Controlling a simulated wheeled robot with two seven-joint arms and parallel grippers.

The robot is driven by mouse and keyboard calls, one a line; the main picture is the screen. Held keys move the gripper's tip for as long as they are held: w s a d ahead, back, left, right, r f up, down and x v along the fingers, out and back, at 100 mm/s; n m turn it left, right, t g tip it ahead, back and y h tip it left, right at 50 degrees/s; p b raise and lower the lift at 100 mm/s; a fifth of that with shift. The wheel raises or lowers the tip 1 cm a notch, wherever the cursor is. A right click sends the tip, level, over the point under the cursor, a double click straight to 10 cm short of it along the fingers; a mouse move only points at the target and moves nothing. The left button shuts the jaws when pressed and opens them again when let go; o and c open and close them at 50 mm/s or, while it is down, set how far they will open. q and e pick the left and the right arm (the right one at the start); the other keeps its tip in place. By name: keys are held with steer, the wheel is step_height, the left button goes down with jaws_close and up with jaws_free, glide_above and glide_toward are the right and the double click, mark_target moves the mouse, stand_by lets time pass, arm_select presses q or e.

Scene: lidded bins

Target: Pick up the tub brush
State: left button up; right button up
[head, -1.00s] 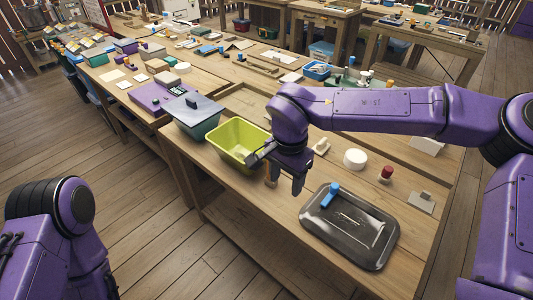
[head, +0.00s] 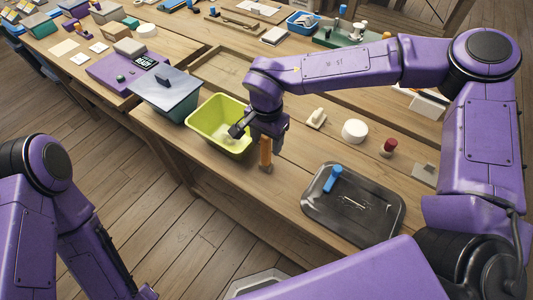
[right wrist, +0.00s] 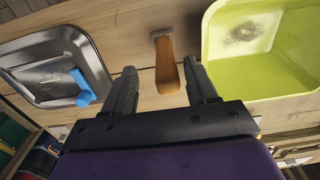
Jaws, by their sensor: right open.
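The tub brush appears to be the upright orange-brown handle (head: 265,152) on the near part of the bench, just right of the yellow-green tub. Its lower end is small and hard to make out. In the right wrist view the handle (right wrist: 168,70) lies between the lines of the two fingers, nearer the right one. My right gripper (head: 258,138) is open and empty, close to the handle and beside the tub. In the wrist view the fingers of the gripper (right wrist: 160,72) flank the handle; contact cannot be told. My left gripper is out of view.
The yellow-green tub (head: 201,122) has a grey smudge inside. A dark metal tray (head: 318,208) with a blue-handled item (head: 333,178) lies to the right. A teal bin with a grey lid (head: 163,88) stands left. A white round item (head: 355,131) and red-topped item (head: 389,147) stand behind.

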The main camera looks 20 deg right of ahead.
mark_target(266, 154)
steer(key=f, duration=0.1)
steer(key=w+f, duration=0.1)
steer(key=f, duration=0.2)
steer(key=shift+w+f, duration=0.15)
steer(key=shift+w, duration=0.1)
steer(key=shift+s, duration=0.35)
steer(key=c, duration=1.1)
steer(key=shift+o, duration=0.2)
steer(key=shift+r, duration=0.2)
